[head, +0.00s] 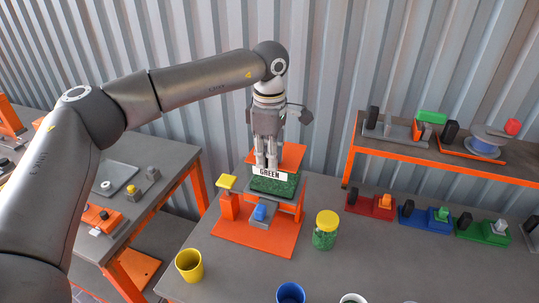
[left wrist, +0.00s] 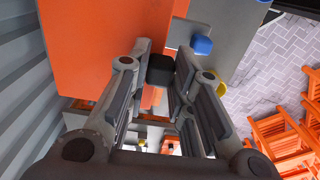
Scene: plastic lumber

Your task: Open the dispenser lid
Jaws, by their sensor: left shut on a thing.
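The dispenser stands on an orange base (head: 255,238), with a hopper of green granules (head: 272,186) labelled GREEN. Its orange lid (head: 291,154) shows at the hopper's top, partly hidden behind my gripper; I cannot tell how far it is raised. My left gripper (head: 266,165) comes down from above at the lid's front edge. In the left wrist view, its fingers are shut on a small black handle (left wrist: 160,68) beside a broad orange panel (left wrist: 85,45). My right gripper is in neither view.
A green-filled jar with a yellow lid (head: 326,232) stands right of the dispenser. A yellow cup (head: 188,265) and a blue cup (head: 290,293) are in front. Red, blue and green fixtures (head: 425,215) line the right, below an orange-edged shelf (head: 400,147). A corrugated wall is behind.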

